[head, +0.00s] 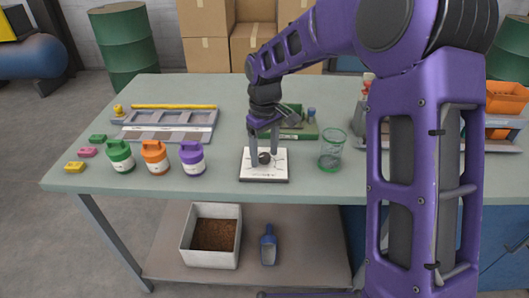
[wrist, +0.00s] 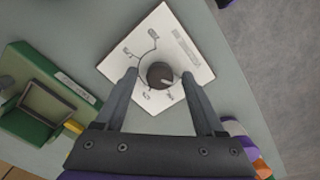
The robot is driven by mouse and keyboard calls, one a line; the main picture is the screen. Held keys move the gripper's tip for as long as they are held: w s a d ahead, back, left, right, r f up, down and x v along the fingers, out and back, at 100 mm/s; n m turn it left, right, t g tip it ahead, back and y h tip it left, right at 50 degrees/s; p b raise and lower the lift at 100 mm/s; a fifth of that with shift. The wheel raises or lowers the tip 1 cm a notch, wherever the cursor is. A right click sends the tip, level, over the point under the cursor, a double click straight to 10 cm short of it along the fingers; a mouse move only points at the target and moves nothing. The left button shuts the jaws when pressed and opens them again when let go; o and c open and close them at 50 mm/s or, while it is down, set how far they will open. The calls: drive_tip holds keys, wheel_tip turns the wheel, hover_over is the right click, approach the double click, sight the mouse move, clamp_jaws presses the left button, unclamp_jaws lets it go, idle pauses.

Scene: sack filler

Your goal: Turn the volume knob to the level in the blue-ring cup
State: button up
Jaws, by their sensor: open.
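The volume knob (head: 264,157) is dark and round, on a white dial plate (head: 264,178) near the table's front edge. In the wrist view the knob (wrist: 160,73) has a pale mark towards its lower right. A clear cup (head: 331,150) with a green rim stands right of the plate. I cannot make out a blue-ring cup.
Green, orange and purple canisters (head: 191,158) stand left of the plate. Behind are a grey tray (head: 165,134) and a green box (head: 300,130). A bin (head: 207,254) and blue scoop (head: 268,246) are on the lower shelf.

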clamp_jaws()
idle(0.3)
drive_tip(key=shift+m, duration=0.3)
drive_tip(key=m, duration=0.3)
drive_tip(key=shift+r+m+p, duration=0.1)
drive_tip(key=shift+m+p, duration=0.2)
drive_tip(key=shift+p, duration=0.1)
drive_tip(key=m, duration=0.5)
drive_tip(key=shift+p, duration=0.4)
unclamp_jaws()
